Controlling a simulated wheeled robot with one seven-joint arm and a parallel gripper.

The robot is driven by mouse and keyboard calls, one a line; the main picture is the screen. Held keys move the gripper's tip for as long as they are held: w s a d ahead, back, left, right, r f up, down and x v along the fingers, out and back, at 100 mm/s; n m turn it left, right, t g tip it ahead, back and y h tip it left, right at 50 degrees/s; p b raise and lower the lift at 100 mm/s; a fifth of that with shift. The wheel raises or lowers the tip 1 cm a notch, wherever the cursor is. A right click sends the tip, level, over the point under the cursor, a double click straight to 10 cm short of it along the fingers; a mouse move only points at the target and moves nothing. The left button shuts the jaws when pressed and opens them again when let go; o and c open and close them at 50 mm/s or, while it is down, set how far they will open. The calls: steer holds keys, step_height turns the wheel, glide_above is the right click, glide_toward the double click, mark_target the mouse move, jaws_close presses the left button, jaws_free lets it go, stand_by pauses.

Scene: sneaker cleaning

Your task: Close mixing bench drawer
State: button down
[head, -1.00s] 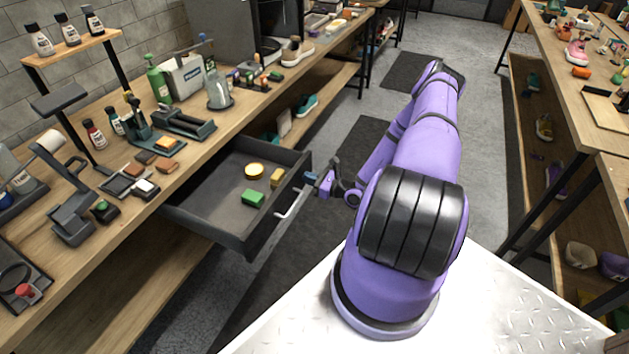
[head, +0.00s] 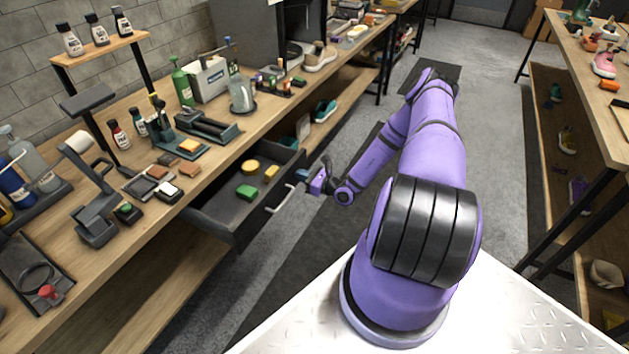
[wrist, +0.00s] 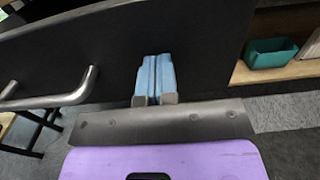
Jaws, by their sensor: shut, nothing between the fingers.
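The mixing bench drawer (head: 224,214) is dark grey and stands partly pulled out from under the wooden bench. My gripper (head: 302,175) is at the drawer front, to the right of the handle. Its blue fingertips (wrist: 154,77) are together and empty, against or very close to the dark front panel; exact contact cannot be told.
The bench top (head: 150,225) holds bottles, brushes and a grey machine (head: 208,79). A lower shelf with shoes (head: 325,110) runs beyond the drawer. A teal container (wrist: 270,53) shows beside the drawer front. Another bench (head: 590,140) stands at the right, with open floor between.

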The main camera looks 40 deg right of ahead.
mark_target(258, 162)
steer(key=x, duration=1.9)
steer(key=shift+w+f, duration=0.1)
steer(key=shift+w, duration=0.1)
steer(key=shift+w+a, duration=0.1)
steer(key=shift+w, duration=0.1)
steer(key=shift+w+r, duration=0.1)
steer(key=shift+r, duration=0.2)
